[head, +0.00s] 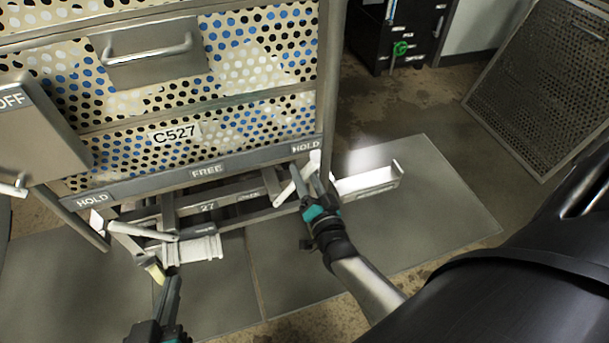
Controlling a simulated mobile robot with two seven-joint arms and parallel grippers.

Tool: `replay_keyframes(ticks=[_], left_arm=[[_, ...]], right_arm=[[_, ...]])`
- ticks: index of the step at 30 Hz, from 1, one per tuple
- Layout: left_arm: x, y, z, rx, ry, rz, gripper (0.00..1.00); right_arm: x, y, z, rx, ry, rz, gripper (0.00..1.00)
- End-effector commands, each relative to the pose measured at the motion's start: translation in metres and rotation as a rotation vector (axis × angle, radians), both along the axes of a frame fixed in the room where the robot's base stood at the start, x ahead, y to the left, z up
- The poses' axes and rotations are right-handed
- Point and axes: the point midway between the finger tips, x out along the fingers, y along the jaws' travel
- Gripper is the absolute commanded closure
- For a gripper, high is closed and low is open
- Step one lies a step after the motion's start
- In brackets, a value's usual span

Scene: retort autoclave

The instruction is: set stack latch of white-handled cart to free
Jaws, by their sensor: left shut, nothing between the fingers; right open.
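A perforated stack labelled C527 (175,134) stands on a low grey cart frame (240,209) marked 27. A grey strip (255,161) along the stack's lower edge reads HOLD at the left end, FREE in the middle and HOLD at the right end. A pale lever (140,232) is at the frame's left, and another pale lever (297,184) slants up near the right HOLD mark. My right gripper (319,178) is open beside the right lever; I cannot tell whether they touch. My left gripper (173,277) is shut and empty, below the left lever.
A pale bracket (370,183) sticks out to the right of the cart. Grey floor plates (430,190) lie around it. A black cabinet with a green knob (400,48) stands behind, and a perforated panel (540,80) leans at the right. A grey OFF plate (45,140) juts out at the left.

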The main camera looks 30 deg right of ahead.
Motion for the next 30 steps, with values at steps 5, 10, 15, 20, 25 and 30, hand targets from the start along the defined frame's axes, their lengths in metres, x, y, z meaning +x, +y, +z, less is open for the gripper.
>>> replay_keyframes(ticks=[5, 10, 15, 20, 25, 30], left_arm=[[-0.0002, -0.004, 0.0018, -0.025, -0.039, -0.001, 1.0], [-0.0001, -0.005, 0.0034, -0.032, -0.051, -0.002, 1.0], [0.0, -0.005, 0.0034, -0.032, -0.051, -0.002, 1.0], [-0.0001, -0.0049, 0.0034, -0.031, -0.051, -0.001, 1.0], [-0.0001, -0.0048, 0.0034, -0.031, -0.052, -0.001, 1.0], [-0.0001, -0.0047, 0.0034, -0.03, -0.051, -0.001, 1.0]], right_arm=[[0.0067, -0.0018, -0.0005, 0.0, 0.001, 0.001, 0.4], [0.0083, -0.0022, -0.0002, 0.0, 0.001, 0.0, 0.4], [0.0083, -0.0023, 0.0, 0.0, 0.001, 0.0, 0.4], [0.0082, -0.0023, 0.0, 0.0, 0.001, 0.0, 0.56], [0.0081, -0.0022, 0.0, 0.0, 0.001, 0.001, 0.75], [0.0081, -0.0022, 0.0, 0.0, 0.001, 0.001, 0.94]])
